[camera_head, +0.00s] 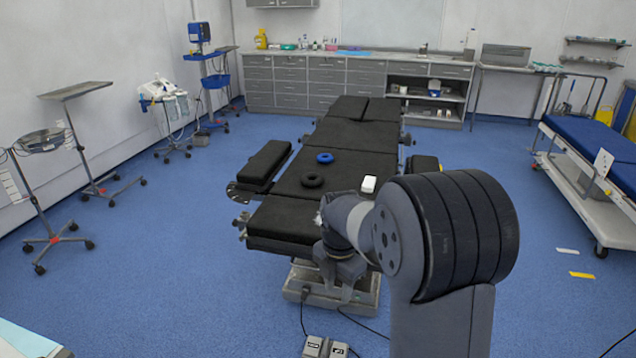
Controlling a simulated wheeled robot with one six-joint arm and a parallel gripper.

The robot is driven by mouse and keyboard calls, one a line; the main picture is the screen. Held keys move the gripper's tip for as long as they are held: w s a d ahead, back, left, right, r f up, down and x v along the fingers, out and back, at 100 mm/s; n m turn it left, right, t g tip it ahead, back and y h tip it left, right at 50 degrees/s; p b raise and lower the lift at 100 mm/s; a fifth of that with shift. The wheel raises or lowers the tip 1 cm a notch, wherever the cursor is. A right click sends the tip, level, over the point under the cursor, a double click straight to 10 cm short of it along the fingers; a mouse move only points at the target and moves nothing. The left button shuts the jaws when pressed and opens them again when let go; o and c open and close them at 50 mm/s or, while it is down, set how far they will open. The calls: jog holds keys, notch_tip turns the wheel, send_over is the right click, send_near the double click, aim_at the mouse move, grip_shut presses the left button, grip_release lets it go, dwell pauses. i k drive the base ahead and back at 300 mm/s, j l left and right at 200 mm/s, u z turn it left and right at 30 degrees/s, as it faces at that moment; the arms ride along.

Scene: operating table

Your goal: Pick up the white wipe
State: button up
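A small white block-shaped item (369,184), which may be the white wipe, lies on the black padded operating table (340,136), near its right edge. A small white patch (318,217) shows at the left side of my arm's far end; I cannot tell what it is. My arm reaches over the near right part of the table, and its wrist end is left of and nearer than the white item. My gripper's fingers cannot be made out behind the arm links, so its opening and anything in it are hidden.
A blue ring (325,158) and a black ring (312,180) lie on the table left of the white item. A black side pad (265,162) flanks the table. Pedals (325,347) and cables are on the floor. A blue-topped trolley (590,138) stands right.

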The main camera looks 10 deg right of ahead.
aim_at(368, 186)
jog(key=i+l+u, duration=0.35)
jog(key=l, duration=0.3)
jog(key=i+l+u, duration=0.4)
jog(key=l, duration=0.35)
jog(key=i+l+u, duration=0.15)
jog(key=l, duration=0.25)
jog(key=i+l, duration=0.1)
jog(key=l, duration=0.25)
jog(key=i+l, duration=0.15)
jog(key=l, duration=0.25)
jog(key=i+l, duration=0.1)
jog(key=l, duration=0.25)
jog(key=i+l, duration=0.1)
jog(key=l, duration=0.25)
jog(key=i+l, duration=0.15)
jog(key=l, duration=0.25)
jog(key=u, duration=0.05)
